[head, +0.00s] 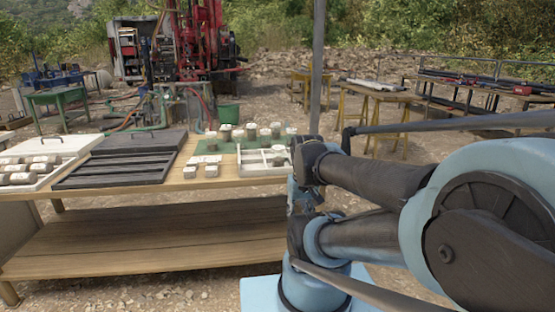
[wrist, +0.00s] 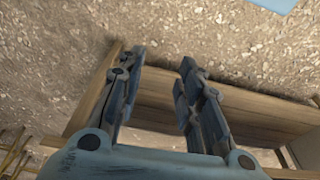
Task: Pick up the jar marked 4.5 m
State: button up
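Several small jars (head: 251,131) with pale tops stand on and around a green mat (head: 232,146) at the back right of the wooden table (head: 100,196). Their markings are too small to read, so I cannot tell which is 4.5 m. My gripper (wrist: 158,72) is open and empty in the wrist view, with its two fingers apart. Below it are the wooden table's planks and the gravel ground. No jar shows in the wrist view. In the head view I cannot make out the fingers; my arm covers the right side.
A white divided tray (head: 262,170) stands at the table's right end. Small pale blocks (head: 211,171) lie beside it. A dark slatted tray (head: 120,160) and a white case (head: 45,150) fill the left. A grey pole (head: 318,70) rises behind my arm. The lower shelf (head: 150,240) is clear.

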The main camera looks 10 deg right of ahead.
jog(key=o, duration=0.4)
jog(key=shift+s+r, duration=0.2)
jog(key=o, duration=0.4)
jog(key=shift+r, duration=0.4)
jog(key=shift+o, duration=0.2)
notch_tip(320, 180, up, 17)
jog(key=n+t+y, duration=0.1)
jog(key=n+y, duration=0.2)
jog(key=n, duration=0.6)
send_over(276, 155)
jog(key=d, duration=0.5)
jog(key=x, duration=1.1)
jog(key=s+x, duration=0.1)
jog(key=x, duration=0.4)
jog(key=shift+a+f, duration=0.25)
